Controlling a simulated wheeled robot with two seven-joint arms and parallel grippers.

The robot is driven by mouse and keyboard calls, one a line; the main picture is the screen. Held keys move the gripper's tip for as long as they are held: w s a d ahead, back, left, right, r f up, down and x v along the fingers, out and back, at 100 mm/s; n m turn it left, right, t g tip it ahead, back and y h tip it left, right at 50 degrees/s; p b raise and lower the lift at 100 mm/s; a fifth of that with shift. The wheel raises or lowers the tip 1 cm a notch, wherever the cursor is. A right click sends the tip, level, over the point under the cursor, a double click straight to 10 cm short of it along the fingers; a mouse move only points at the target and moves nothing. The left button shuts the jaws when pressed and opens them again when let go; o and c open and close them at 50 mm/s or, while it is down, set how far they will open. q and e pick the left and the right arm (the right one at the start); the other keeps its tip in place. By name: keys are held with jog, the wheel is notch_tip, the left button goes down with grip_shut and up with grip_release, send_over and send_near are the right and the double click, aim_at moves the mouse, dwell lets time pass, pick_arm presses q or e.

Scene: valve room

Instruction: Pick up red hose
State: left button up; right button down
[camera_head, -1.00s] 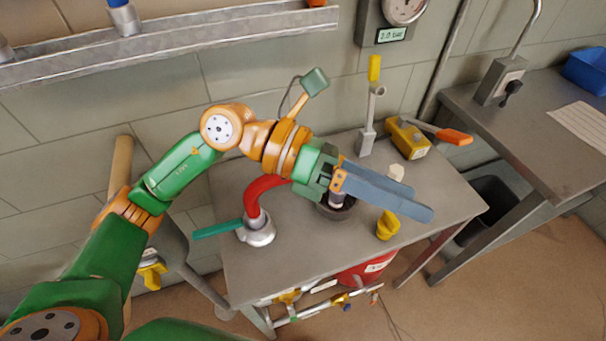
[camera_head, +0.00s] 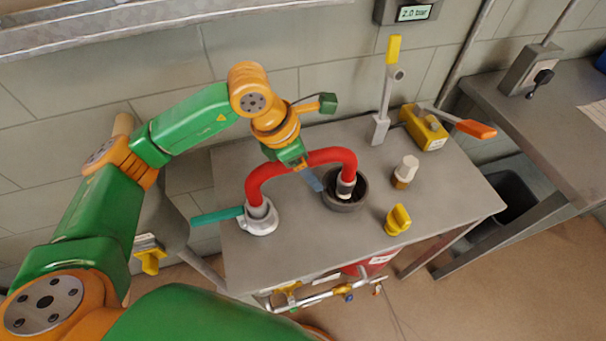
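The red hose (camera_head: 264,177) arches over the metal table in the camera_head view. Its left end sits on a grey metal fitting (camera_head: 258,217) with a teal lever. Its right end, with a dark and silver coupling (camera_head: 346,188), stands in a dark round bowl (camera_head: 344,204). My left gripper (camera_head: 315,182) is at the middle of the arch, pointing down and to the right. My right gripper is out of view.
On the table (camera_head: 300,262) stand a yellow knob (camera_head: 397,220), a small white-capped bottle (camera_head: 405,172), a grey pipe with a yellow handle (camera_head: 385,105) and a yellow valve (camera_head: 425,128) with an orange lever. The table's front middle is clear.

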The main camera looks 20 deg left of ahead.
pick_arm(q)
grip_shut()
dwell(1.3)
